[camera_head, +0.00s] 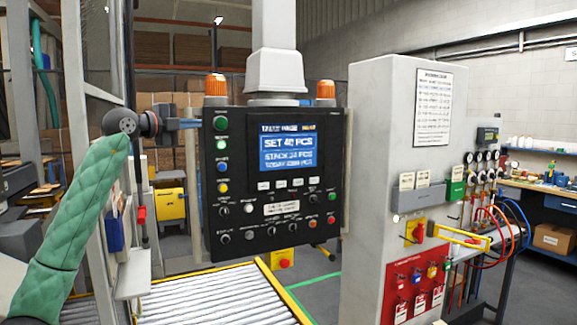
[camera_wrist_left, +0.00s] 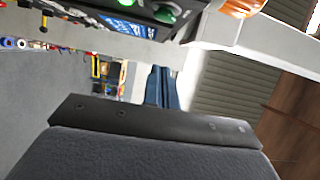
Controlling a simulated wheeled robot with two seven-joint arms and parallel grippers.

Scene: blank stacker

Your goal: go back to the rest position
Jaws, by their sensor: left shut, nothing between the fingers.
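My left arm in its green quilted sleeve comes in from the left. My left gripper (camera_head: 193,123) points right, its tip beside the upper left edge of the black control panel (camera_head: 241,190), near the green button (camera_head: 221,122). Whether it touches the panel cannot be told from the head view. In the left wrist view the gripper's blue fingers (camera_wrist_left: 160,87) are together, with nothing between them. Part of the panel (camera_wrist_left: 112,12) shows at the top there. The panel's screen (camera_head: 288,152) is lit blue with "SET 40 PCS". My right gripper is in neither view.
A roller conveyor (camera_head: 215,300) with yellow edges runs below the panel. A white cabinet (camera_head: 385,150) with gauges, hoses and red lockout tags stands to the right. Orange beacons (camera_head: 215,85) top the panel. A grey post (camera_head: 75,90) stands close behind my left arm.

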